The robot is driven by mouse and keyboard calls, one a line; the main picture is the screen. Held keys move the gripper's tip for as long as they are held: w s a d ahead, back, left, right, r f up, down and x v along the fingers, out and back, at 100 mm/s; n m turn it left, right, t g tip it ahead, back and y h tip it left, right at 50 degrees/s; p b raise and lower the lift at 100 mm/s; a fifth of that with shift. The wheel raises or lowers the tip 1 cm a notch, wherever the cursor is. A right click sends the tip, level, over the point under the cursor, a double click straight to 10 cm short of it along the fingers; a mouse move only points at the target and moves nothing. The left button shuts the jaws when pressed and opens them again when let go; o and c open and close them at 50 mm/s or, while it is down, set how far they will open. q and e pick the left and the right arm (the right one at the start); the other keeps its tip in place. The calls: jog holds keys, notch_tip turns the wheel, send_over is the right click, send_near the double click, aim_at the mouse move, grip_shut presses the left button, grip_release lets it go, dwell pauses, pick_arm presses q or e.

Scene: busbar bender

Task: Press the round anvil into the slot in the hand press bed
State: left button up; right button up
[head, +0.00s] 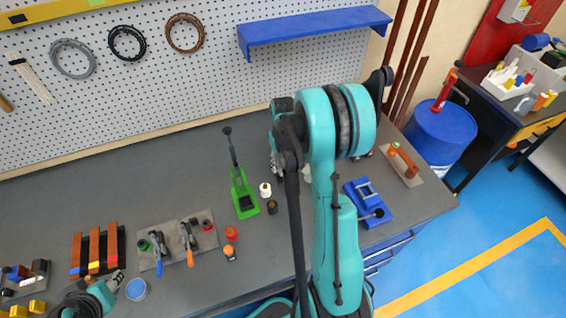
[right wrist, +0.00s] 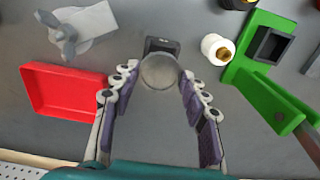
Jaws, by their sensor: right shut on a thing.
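The green hand press (head: 243,195) stands on the workbench, its dark lever raised. Its bed with a dark square slot (right wrist: 274,46) is at the upper right in the right wrist view. My right gripper (right wrist: 159,73) is shut on the round anvil (right wrist: 160,72), a grey disc between its fingertips. A dark block (right wrist: 162,45) shows just beyond the disc; I cannot tell whether it is part of it. The anvil is beside the press, apart from the slot. In the head view my right arm hides most of this gripper and the anvil.
A white spool-like part (right wrist: 216,47) stands between the anvil and press. A red tray (right wrist: 64,90) and a grey clamp-like part (right wrist: 82,28) lie to the left. A blue vise-like fixture (head: 367,203) is right of my arm. Bare bench lies left of the press.

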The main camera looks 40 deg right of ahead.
aim_at(283, 168)
jog(key=shift+f+b, duration=0.35)
jog(key=shift+f, duration=0.4)
jog(key=shift+b, duration=0.4)
dwell(1.1)
jog(key=shift+f+b, duration=1.35)
jog(key=shift+f, duration=0.1)
jog(key=o, duration=1.3)
jog(key=shift+o, duration=0.2)
jog(key=shift+r, duration=0.1)
notch_tip(283, 168, up, 12)
